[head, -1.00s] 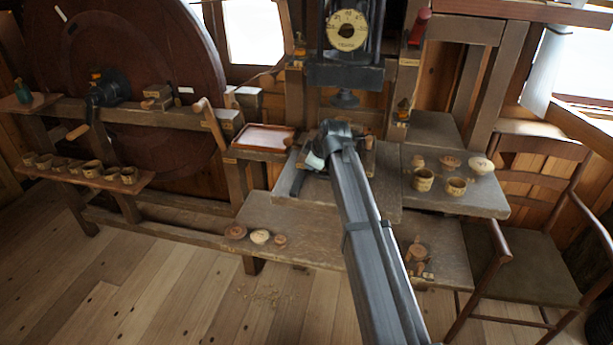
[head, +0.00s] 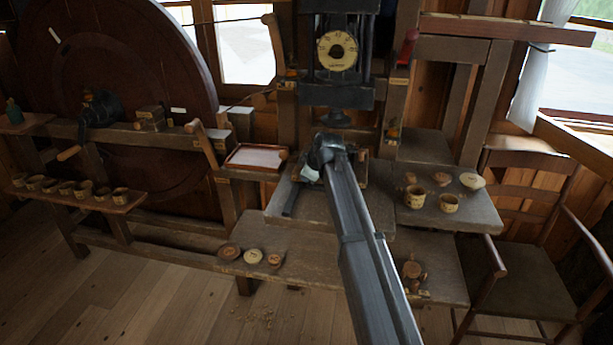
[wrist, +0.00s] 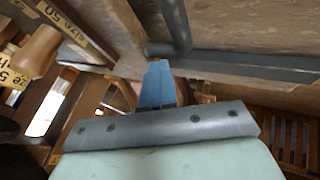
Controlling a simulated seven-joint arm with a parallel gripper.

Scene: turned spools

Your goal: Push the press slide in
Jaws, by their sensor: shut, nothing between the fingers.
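The press slide (head: 318,208) is a flat grey-brown board under the black press (head: 338,92), with a dark bar handle (head: 289,202) at its left front. My gripper (head: 308,174) is over the slide's left part, close to that handle; my wrist and arm cover part of the slide. In the wrist view my blue fingertips (wrist: 158,82) are together and empty. They are just below a dark bar (wrist: 180,28) and the dark edge of a wooden board (wrist: 235,30). I cannot tell whether they touch it.
A shallow tray (head: 232,163) is left of the press. Cups and lids stand on the right shelf (head: 475,222). Several small turned pieces lie on the lower bench (head: 305,262). A wooden chair (head: 520,270) stands at right. The floor in front is open.

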